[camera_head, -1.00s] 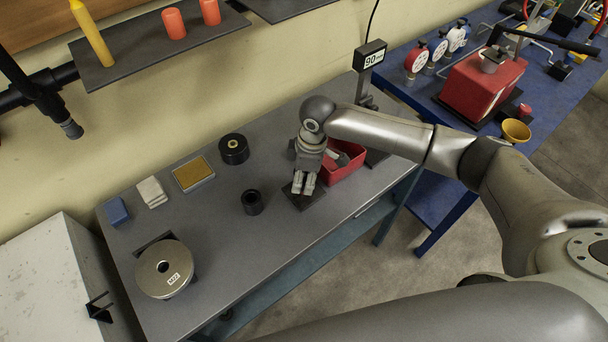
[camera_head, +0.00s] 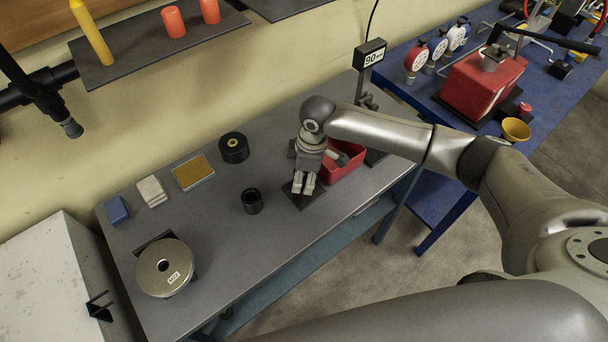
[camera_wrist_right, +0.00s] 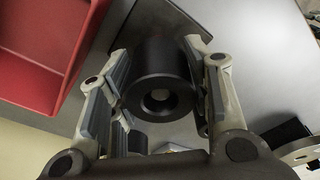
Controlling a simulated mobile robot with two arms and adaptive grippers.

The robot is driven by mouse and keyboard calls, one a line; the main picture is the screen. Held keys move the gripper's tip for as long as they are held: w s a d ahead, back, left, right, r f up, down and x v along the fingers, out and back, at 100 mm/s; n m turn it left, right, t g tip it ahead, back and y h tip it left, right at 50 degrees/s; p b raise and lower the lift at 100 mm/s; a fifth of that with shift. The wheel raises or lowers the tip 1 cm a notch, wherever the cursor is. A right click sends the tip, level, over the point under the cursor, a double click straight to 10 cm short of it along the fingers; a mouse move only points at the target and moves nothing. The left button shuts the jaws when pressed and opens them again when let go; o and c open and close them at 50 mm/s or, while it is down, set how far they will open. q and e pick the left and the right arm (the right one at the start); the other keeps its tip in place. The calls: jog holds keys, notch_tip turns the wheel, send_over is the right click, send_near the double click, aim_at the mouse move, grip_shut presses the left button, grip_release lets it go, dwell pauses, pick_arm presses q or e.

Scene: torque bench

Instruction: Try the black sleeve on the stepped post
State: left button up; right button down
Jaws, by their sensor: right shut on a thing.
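My right gripper (camera_head: 304,184) is over the dark square plate (camera_head: 306,200) in front of the red bin. In the right wrist view its two fingers (camera_wrist_right: 160,95) are shut on the black sleeve (camera_wrist_right: 150,65), a thick cylinder with a round bore facing the camera. The dark plate also shows beyond the sleeve in the wrist view (camera_wrist_right: 180,20). No stepped post can be clearly made out.
A second black hollow cylinder (camera_head: 252,201) stands left of the plate. The red bin (camera_head: 343,172) is close on the right. A black spool (camera_head: 233,148), a metal disc (camera_head: 165,268), a yellow-topped block (camera_head: 193,173) and cloths stand farther left. The bench front middle is clear.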

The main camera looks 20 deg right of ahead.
jog(key=shift+r, duration=0.1)
jog(key=c, duration=0.7)
grip_release()
jog(key=shift+s, duration=0.1)
jog(key=shift+r, duration=0.3)
jog(key=r, duration=0.3)
jog(key=d+r, duration=0.1)
jog(key=r, duration=0.7)
jog(key=shift+s+d+r, duration=0.15)
jog(key=shift+s, duration=0.1)
